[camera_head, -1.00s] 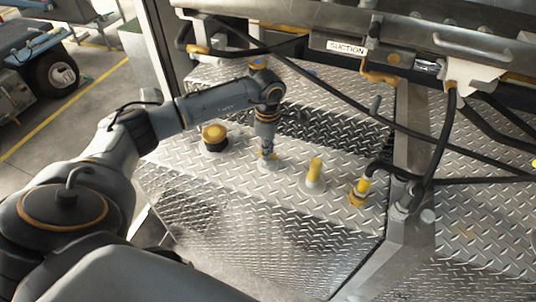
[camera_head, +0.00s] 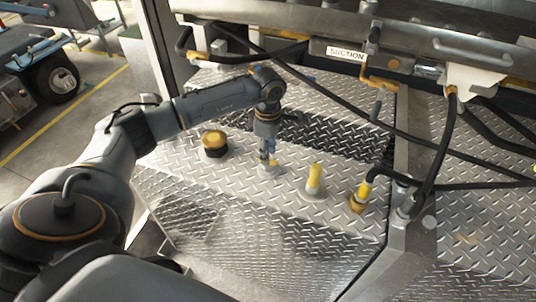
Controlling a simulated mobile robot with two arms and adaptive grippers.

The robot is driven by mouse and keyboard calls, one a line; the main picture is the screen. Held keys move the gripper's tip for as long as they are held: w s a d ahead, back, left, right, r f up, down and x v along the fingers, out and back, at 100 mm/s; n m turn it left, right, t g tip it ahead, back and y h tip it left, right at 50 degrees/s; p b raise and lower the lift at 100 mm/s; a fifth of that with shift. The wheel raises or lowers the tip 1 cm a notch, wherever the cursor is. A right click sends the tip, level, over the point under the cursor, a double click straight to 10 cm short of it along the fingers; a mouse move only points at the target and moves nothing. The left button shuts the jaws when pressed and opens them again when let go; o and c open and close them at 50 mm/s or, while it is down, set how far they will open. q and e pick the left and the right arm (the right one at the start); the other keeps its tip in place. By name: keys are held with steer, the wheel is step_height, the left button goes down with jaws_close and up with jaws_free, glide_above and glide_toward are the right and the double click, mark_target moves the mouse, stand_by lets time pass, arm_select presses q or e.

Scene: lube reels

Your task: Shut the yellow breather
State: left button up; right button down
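Several yellow fittings stand on the diamond-plate tank top (camera_head: 225,175); I cannot tell for sure which is the breather. A round yellow cap on a black base (camera_head: 214,143) stands left of my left gripper. A short fitting with a pale base and a little yellow (camera_head: 268,168) is directly below the gripper and partly hidden by it. A yellow-topped fitting (camera_head: 314,180) stands to its right. My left gripper (camera_head: 268,152) points down just over the short fitting. Its fingers are small and blurred, so contact and opening cannot be told. My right gripper is not in view.
A yellow and black hose fitting (camera_head: 360,195) stands at the right with a black hose. A black hose (camera_head: 330,95) crosses behind the gripper. A rail with a SUCTION label (camera_head: 346,52) runs above. A metal post edge (camera_head: 398,205) borders the plate.

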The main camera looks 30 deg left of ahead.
arm_select(q)
step_height(320, 180, up, 10)
steer(key=shift+r, duration=0.15)
stand_by(0.6)
